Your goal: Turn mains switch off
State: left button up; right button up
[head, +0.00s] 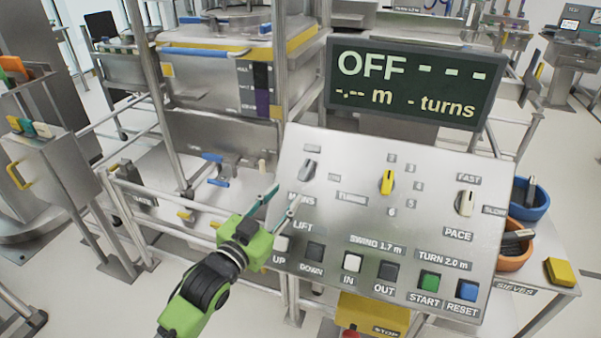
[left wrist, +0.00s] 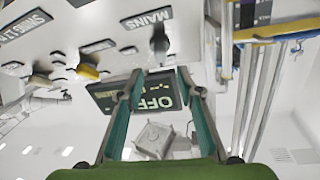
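The mains switch (head: 309,170) is a grey knob at the upper left of the sloping metal control panel (head: 330,222). In the left wrist view the knob (left wrist: 160,41) shows dark beside its MAINS label (left wrist: 151,18), just beyond the fingertips. My left gripper (head: 287,194) is open and empty, with its two teal fingers spread below and left of the knob, apart from it. The gripper also shows in the left wrist view (left wrist: 160,80). The display (head: 407,82) above the panel reads OFF with dashes. My right gripper is in neither view.
A yellow selector (head: 387,181) and a pale PACE knob (head: 465,203) sit right of the switch. Several push buttons line the panel's lower edge, with a yellow STOP box (head: 372,314) below. A metal post (head: 282,60) rises behind the panel's left edge.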

aim_at(302, 175)
pick_arm(q)
jog(key=p+x, duration=0.1)
jog(key=x, duration=0.8)
jog(key=shift+w+d+p, duration=0.15)
jog(key=shift+w+p, duration=0.15)
jog(key=shift+p, duration=0.1)
jog(key=shift+f, duration=0.1)
jog(key=c, duration=0.8)
jog(key=shift+c, duration=0.2)
grip_shut()
